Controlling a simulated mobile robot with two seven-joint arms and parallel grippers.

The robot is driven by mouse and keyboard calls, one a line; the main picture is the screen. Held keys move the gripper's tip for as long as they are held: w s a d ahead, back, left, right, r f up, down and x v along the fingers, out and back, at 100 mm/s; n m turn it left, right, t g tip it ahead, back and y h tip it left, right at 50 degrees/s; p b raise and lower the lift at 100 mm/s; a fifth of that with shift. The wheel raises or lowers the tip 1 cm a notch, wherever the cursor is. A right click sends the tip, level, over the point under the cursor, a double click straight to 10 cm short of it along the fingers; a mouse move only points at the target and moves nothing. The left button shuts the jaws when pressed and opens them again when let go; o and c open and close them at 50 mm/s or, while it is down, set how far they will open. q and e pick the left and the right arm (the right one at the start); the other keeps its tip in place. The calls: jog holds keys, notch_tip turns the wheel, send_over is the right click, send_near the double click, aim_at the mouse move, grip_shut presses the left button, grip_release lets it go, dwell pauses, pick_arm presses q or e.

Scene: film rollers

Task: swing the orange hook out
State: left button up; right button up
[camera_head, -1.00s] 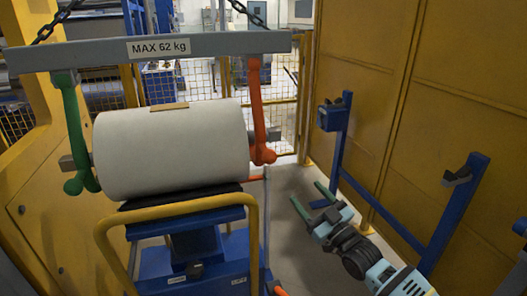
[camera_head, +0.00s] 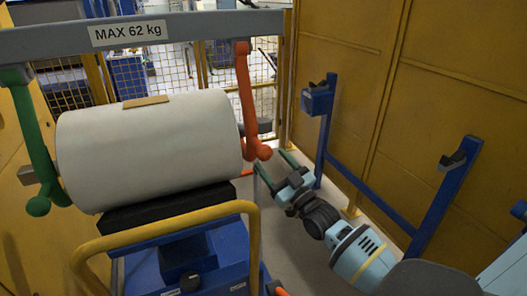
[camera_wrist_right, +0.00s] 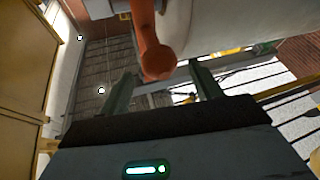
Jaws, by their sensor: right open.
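The orange hook (camera_head: 246,105) hangs from the right end of the grey beam (camera_head: 140,32), beside the right end of the white film roll (camera_head: 150,148). Its lower end is a rounded knob. My right gripper (camera_head: 272,166) is open, just right of and below the knob. In the right wrist view the orange hook (camera_wrist_right: 152,48) comes down from the top, its knob ahead of and between the two open fingers (camera_wrist_right: 163,85). I cannot tell whether they touch it. My left gripper is not in view.
A green hook (camera_head: 36,145) hangs at the beam's left end. The roll lies on a blue lift cart (camera_head: 205,262) with a yellow handle (camera_head: 165,228). A blue stand (camera_head: 440,195) and a yellow wall (camera_head: 440,70) bound the right side.

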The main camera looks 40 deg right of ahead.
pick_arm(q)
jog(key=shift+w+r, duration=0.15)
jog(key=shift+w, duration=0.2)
pick_arm(e)
jog(key=shift+x, duration=2.45)
jog(key=shift+c, duration=0.3)
